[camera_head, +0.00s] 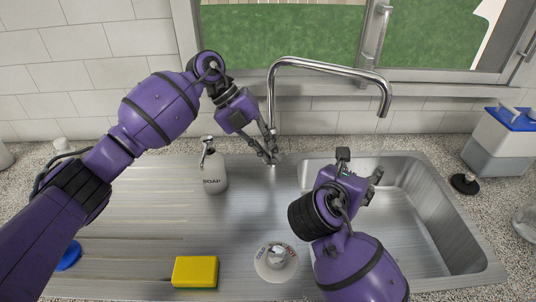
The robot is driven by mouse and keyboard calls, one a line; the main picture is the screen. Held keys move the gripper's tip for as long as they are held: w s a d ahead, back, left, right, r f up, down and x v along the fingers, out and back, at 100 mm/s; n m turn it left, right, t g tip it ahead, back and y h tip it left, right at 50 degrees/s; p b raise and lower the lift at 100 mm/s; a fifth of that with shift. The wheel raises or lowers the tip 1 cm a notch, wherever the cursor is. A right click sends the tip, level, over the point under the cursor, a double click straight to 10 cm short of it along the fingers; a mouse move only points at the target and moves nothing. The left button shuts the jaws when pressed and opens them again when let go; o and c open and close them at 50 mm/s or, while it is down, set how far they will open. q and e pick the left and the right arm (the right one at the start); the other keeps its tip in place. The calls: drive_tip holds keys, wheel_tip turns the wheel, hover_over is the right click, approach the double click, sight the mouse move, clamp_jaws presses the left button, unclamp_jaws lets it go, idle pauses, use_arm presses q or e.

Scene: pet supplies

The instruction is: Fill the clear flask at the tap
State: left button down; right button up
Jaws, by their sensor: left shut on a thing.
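The chrome tap (330,64) rises behind the sink, its spout end hanging over the right basin. My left gripper (270,150) is at the lower part of the tap's upright stem, shut on it. A white dial marked COLD and HOT, with a chrome knob (277,256), sits at the sink's front edge. My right gripper (360,168) is over the basin, below the spout; its fingers are partly hidden and I see nothing held. A clear glass vessel (526,222) is cut off at the right edge; I cannot tell whether it is the flask.
A soap bottle (213,170) stands on the drainboard (130,225) beside my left arm. A yellow sponge (195,271) lies at the front. The basin (425,215) looks empty where visible. A black plug (465,183) and a blue-lidded container (498,140) are at right.

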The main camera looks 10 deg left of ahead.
use_arm(q)
drive_tip(key=shift+w+a+r+n+g+h, duration=0.15)
drive_tip(key=shift+w+r+n+g, duration=0.15)
drive_tip(key=shift+w+r+g, duration=0.4)
drive_tip(key=shift+w+r+n+g+h, duration=0.15)
drive_tip(key=shift+w+r+n+g, duration=0.25)
drive_tip(key=shift+g, duration=0.5)
drive_tip(key=shift+s+r, duration=0.1)
drive_tip(key=shift+r, duration=0.05)
drive_tip(key=c, duration=1.7)
unclamp_jaws()
drive_tip(key=shift+c, duration=0.2)
drive_tip(key=shift+r, duration=0.1)
wheel_tip(320, 180, up, 10)
